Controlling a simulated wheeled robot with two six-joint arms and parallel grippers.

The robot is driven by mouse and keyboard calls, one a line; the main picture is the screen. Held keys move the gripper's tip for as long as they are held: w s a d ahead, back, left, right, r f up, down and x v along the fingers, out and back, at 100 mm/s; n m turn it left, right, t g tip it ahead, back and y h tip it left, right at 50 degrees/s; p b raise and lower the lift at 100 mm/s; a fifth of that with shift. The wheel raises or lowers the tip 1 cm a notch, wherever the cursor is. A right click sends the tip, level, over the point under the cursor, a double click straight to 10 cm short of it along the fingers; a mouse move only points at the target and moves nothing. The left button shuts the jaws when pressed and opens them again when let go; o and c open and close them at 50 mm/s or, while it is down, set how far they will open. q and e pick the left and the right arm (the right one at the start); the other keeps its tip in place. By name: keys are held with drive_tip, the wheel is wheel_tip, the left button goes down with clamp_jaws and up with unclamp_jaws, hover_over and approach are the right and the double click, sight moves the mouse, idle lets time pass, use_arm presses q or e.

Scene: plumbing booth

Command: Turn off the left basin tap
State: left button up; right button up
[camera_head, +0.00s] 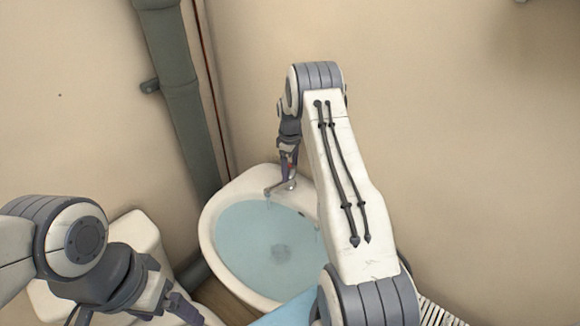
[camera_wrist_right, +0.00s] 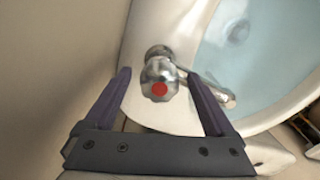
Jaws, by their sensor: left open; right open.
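A chrome basin tap (camera_head: 282,187) stands on the back left rim of the white basin (camera_head: 215,203). In the right wrist view the tap (camera_wrist_right: 160,75) has a round knob with a red dot, and its spout points over the water. My right gripper (camera_head: 288,163) is open above the tap. In the wrist view its two fingers (camera_wrist_right: 158,73) stand on either side of the knob, with gaps to both. The right arm hides the basin's right side. My left gripper (camera_head: 190,308) is open at the lower left, away from the basin.
Pale blue water (camera_head: 262,240) fills much of the basin. A thick grey pipe (camera_head: 178,90) runs down the wall corner left of the basin. A white fixture (camera_head: 135,230) stands at the left, partly behind my left arm. Walls close in behind the tap.

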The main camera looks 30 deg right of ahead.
drive_tip(key=shift+c, duration=0.3)
drive_tip(key=c, duration=1.3)
drive_tip(key=shift+m, duration=0.3)
drive_tip(key=m+b, duration=0.1)
drive_tip(key=m, duration=0.2)
drive_tip(key=shift+m+b, duration=0.3)
drive_tip(key=shift+m, duration=0.1)
drive_tip(key=m+b, duration=0.1)
drive_tip(key=m, duration=0.5)
drive_tip(key=shift+a, duration=0.2)
drive_tip(key=m+b, duration=0.1)
drive_tip(key=m, duration=0.5)
drive_tip(key=shift+m, duration=0.4)
drive_tip(key=m, duration=0.6)
drive_tip(key=shift+w+a, duration=0.1)
drive_tip(key=shift+w, duration=0.05)
